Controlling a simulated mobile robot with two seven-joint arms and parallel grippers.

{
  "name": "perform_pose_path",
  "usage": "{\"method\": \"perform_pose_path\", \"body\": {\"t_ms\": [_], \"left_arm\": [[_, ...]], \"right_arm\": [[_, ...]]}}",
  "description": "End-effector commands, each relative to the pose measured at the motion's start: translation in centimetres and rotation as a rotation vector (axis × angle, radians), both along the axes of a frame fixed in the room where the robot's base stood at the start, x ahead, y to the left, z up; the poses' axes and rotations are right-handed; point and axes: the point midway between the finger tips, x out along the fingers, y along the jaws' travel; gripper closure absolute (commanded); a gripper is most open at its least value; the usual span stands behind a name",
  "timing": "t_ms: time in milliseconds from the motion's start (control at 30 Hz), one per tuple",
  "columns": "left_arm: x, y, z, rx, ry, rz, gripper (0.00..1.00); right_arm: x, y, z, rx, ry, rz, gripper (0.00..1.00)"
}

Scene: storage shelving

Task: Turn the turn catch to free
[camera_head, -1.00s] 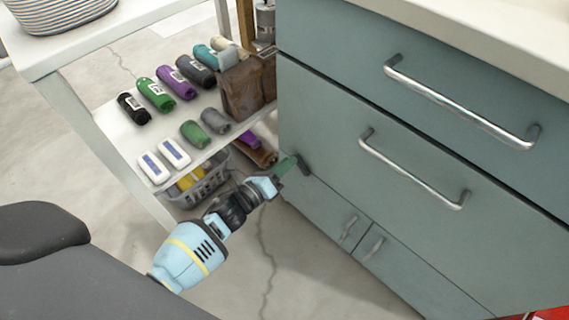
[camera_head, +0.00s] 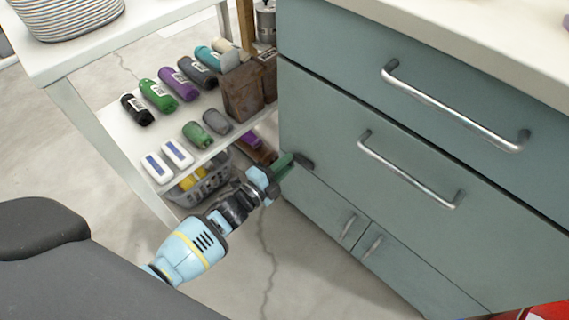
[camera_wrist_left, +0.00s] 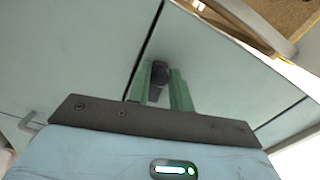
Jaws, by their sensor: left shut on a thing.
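The turn catch (camera_wrist_left: 160,73) is a small dark piece on the teal cabinet front, at the seam between two panels. In the head view the catch (camera_head: 304,161) shows at the cabinet's left side, just past my fingertips. My left gripper (camera_head: 285,166) reaches it from the left. In the left wrist view its green fingers (camera_wrist_left: 163,90) stand on either side of the catch's dark lever, shut on it. The lever's lower end is partly hidden between the fingers. My right gripper is not in view.
The teal cabinet (camera_head: 330,110) has long metal handles (camera_head: 410,170) and two small doors below. A white shelf unit (camera_head: 130,150) with rolled items, white boxes and a grey basket (camera_head: 205,185) stands at the left. Floor is free below my arm.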

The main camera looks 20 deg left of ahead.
Motion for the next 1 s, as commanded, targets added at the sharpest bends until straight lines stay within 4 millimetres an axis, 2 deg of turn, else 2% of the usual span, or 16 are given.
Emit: {"method": "perform_pose_path", "body": {"t_ms": [400,1000], "left_arm": [[-0.05,-0.09,-0.07,-0.372,0.136,-0.001,1.0],[-0.08,-0.21,-0.17,-0.904,0.33,-0.002,1.0]], "right_arm": [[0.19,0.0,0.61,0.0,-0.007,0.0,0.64],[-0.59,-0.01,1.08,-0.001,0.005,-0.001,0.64]]}}
